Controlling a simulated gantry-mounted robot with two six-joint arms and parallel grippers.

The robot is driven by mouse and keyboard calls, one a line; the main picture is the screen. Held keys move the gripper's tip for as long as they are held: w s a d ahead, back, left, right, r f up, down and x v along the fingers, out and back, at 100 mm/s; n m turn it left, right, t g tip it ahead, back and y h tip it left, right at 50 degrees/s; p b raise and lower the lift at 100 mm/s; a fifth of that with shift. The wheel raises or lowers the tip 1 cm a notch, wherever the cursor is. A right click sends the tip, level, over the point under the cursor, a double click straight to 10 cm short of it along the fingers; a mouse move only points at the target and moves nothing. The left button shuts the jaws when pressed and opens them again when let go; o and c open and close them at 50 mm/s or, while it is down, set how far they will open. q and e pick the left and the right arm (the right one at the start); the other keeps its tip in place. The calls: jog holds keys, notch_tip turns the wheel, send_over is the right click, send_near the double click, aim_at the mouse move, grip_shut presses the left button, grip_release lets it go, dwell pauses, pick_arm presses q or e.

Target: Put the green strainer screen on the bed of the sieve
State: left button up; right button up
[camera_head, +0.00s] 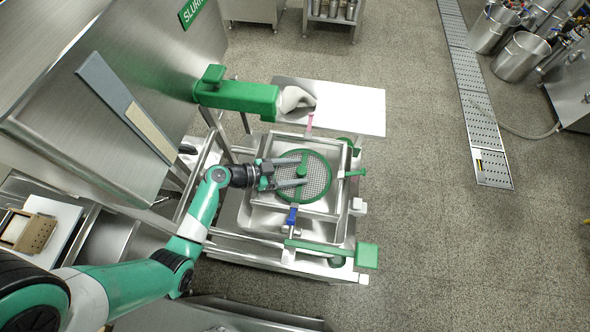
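The green strainer screen (320,188) is a round mesh with a green rim and a green bar across it. It lies over the square steel bed of the sieve (265,208) in the middle of the head view. I cannot tell whether it rests on the bed or is just above it. My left gripper (303,171) reaches over the screen from the left. Its two fingers are spread apart, one on each side of the green piece at the screen's middle. Contact with that piece is not clear. My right gripper does not show.
Clamps with a pink handle (309,123), a green handle (356,173) and a blue handle (292,216) stand around the bed. Green arms (235,97) (332,248) flank it. A steel side table (355,108) stands behind.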

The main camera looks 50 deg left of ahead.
pick_arm(q)
jog(key=shift+s+a+r, duration=0.1)
jog(key=shift+s+r, duration=0.05)
jog(key=shift+r, duration=0.15)
jog(key=p+v, duration=0.4)
jog(key=v, duration=0.6)
jog(key=shift+s+a+r+p, duration=0.1)
jog(key=shift+s+r+p, duration=0.1)
jog(key=shift+p, duration=0.2)
jog(key=shift+s+a, duration=0.1)
jog(key=shift+s, duration=0.4)
